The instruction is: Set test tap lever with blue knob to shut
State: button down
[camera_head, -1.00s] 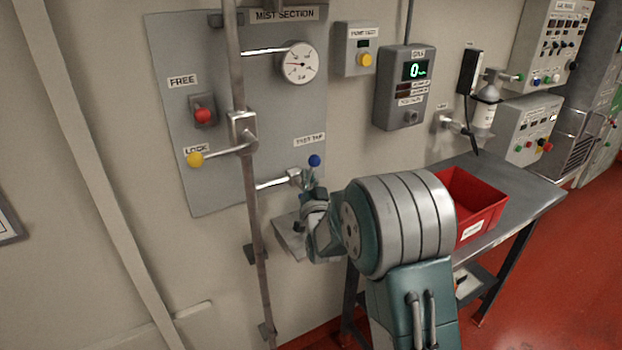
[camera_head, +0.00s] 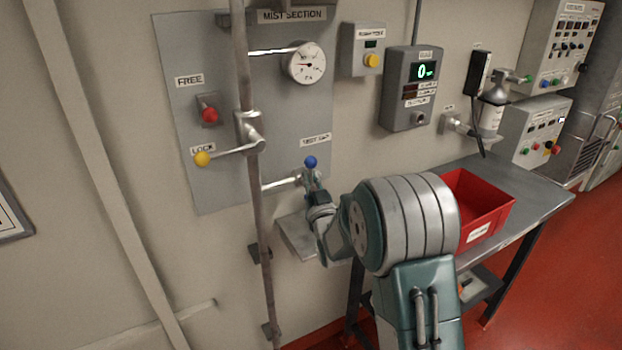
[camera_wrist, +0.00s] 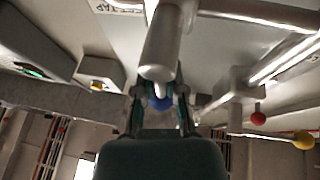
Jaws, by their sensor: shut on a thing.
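The test tap lever's blue knob (camera_head: 310,161) shows just below the TEST TAP label (camera_head: 315,140) on the grey panel. The knob stands above the end of a short silver pipe (camera_head: 281,184). My gripper (camera_head: 312,182) is at the tap, just below the knob, and is shut on the lever. My gripper hides most of the lever and the tap body in the head view. In the wrist view the blue knob (camera_wrist: 160,103) shows between my fingers (camera_wrist: 160,92), partly behind a pale cylindrical part (camera_wrist: 160,50).
A vertical pipe (camera_head: 257,200) runs in front of the panel, left of the tap. A yellow-knobbed lever (camera_head: 203,159) sits at LOCK, with a red knob (camera_head: 210,115) above it. A small grey shelf (camera_head: 293,236) is below my gripper. A red bin (camera_head: 487,205) stands on the bench at right.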

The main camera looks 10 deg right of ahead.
jog(key=shift+f, duration=0.25)
jog(key=c, duration=0.7)
grip_release()
jog(key=shift+a, duration=0.1)
jog(key=shift+r, duration=0.1)
jog(key=v, duration=1.2)
